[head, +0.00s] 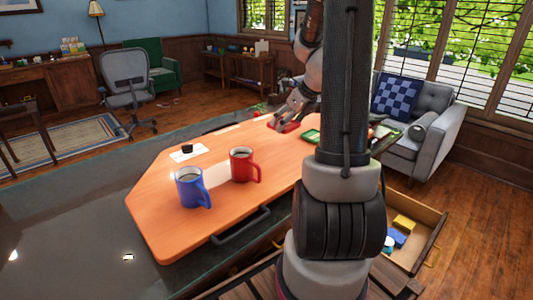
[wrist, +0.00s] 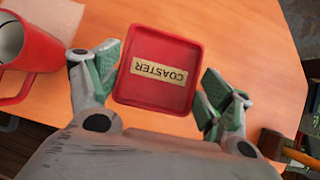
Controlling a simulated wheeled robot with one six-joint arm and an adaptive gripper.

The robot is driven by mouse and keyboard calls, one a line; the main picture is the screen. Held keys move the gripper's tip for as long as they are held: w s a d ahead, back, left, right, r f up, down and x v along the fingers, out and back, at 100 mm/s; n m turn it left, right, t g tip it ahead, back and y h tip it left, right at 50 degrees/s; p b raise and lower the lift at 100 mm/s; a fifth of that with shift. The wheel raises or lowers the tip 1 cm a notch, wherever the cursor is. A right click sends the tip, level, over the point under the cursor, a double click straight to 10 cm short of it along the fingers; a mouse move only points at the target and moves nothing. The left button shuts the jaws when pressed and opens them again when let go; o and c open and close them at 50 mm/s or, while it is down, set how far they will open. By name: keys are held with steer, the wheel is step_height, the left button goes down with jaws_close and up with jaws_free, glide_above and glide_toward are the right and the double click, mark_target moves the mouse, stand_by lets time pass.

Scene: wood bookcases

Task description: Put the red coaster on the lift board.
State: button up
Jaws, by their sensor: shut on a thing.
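The red coaster (wrist: 155,97) is a square tray with a raised rim and a tan label reading COASTER, upside down in the wrist view. My gripper (wrist: 160,80) is shut on it, with a green-padded finger at each side. In the head view, my gripper (head: 287,118) holds the coaster (head: 287,128) at the far end of the orange wooden board (head: 225,205), which I take as the lift board. The board has a dark handle on its front edge. I cannot tell whether the coaster touches the wood or is just above it.
A blue mug (head: 189,187) and a red mug (head: 243,165) stand on the board, on or beside a pale mat. A white card with a dark block (head: 187,149) lies behind. A green tray (head: 311,136) is right of my gripper. An open drawer (head: 418,238) juts out at right.

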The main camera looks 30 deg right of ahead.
glide_above(284, 152)
steer(key=s, duration=0.2)
steer(key=shift+m, duration=0.4)
steer(key=f, duration=0.5)
steer(key=shift+d+f, duration=0.25)
steer(key=shift+f, duration=2.25)
steer(key=o, duration=1)
steer(key=shift+f, duration=0.1)
steer(key=shift+o, duration=0.2)
